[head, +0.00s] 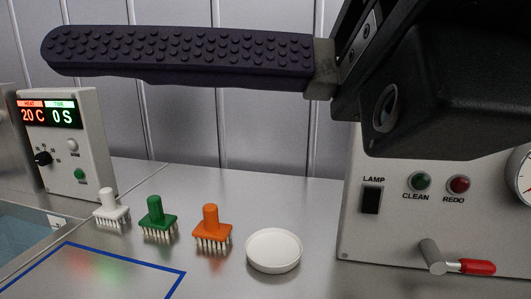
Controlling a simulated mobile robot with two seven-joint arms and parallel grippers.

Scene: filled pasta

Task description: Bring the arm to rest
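My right gripper (62,50) reaches in from the upper right, close to the camera. One long dark finger with a studded face shows, pointing left across the top of the view. Its other finger cannot be made out, so its opening is unclear. Nothing is seen held by it. The black arm part behind it covers the upper right. My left gripper is not in view.
On the metal counter (190,190) stand a white brush (110,211), a green brush (157,220), an orange brush (211,230) and a white round dish (273,250). A control box (75,150) stands left; a machine panel (400,225) with a red-tipped lever (460,264) stands right.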

